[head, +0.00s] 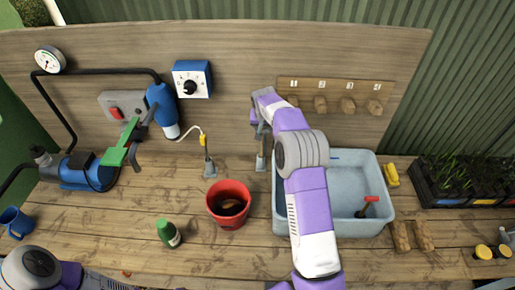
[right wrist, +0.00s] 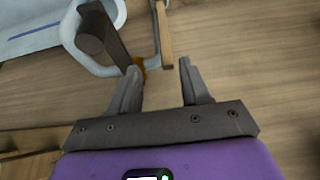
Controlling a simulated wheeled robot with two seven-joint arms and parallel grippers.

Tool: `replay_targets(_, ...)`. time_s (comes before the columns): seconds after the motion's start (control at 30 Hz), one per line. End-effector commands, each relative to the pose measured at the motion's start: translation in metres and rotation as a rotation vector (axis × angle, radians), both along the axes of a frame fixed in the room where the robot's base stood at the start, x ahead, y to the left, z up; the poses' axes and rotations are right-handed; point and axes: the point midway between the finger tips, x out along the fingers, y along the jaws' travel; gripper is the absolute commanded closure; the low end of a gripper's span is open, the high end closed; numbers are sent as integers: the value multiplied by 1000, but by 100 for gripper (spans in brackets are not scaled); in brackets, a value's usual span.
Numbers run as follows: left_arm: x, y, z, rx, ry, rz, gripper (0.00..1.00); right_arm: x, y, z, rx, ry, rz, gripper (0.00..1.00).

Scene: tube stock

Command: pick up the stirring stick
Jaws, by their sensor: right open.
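A thin light-brown wooden stick (right wrist: 166,35), which looks like the stirring stick, shows in the right wrist view beside a grey rod. In the head view my right gripper (head: 262,130) is at the back of the bench, above a small grey stand (head: 261,162). My arm and gripper hide much of that spot, and I cannot pick out the stick there. My left gripper is not in view.
A light blue tub (head: 345,185) with a red-handled tool (head: 370,202) stands under my right arm. A red bucket (head: 228,203), a green bottle (head: 168,233) and a probe stand (head: 210,167) are left of it. Wooden pegs (head: 348,104) line the back board.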

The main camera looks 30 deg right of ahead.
Motion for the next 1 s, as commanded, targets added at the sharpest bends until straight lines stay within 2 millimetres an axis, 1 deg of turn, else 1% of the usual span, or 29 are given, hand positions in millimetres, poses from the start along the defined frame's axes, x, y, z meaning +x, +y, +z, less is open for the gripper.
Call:
replay_targets(0.03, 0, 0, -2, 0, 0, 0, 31, 1, -1, -5, 0, 1, 0, 53)
replay_targets(0.27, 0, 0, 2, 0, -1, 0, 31, 8, -4, -27, 0, 2, 0, 53)
replay_targets(0.47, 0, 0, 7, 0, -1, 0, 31, 16, -1, -56, 1, 3, 0, 53)
replay_targets(0.53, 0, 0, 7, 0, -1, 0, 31, 20, -3, -64, 0, 1, -1, 53)
replay_targets(0.67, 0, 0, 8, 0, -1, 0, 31, 23, -5, -72, 0, 0, -1, 53)
replay_targets(0.87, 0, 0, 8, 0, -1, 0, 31, 23, -6, -73, -1, -1, 0, 53)
replay_targets(0.9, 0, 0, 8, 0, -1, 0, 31, 23, -5, -73, 0, 0, 0, 55)
replay_targets(0.97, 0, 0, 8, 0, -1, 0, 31, 23, -5, -73, 0, 0, 0, 64)
replay_targets(1.0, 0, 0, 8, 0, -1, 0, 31, 23, -5, -73, 0, 0, 0, 70)
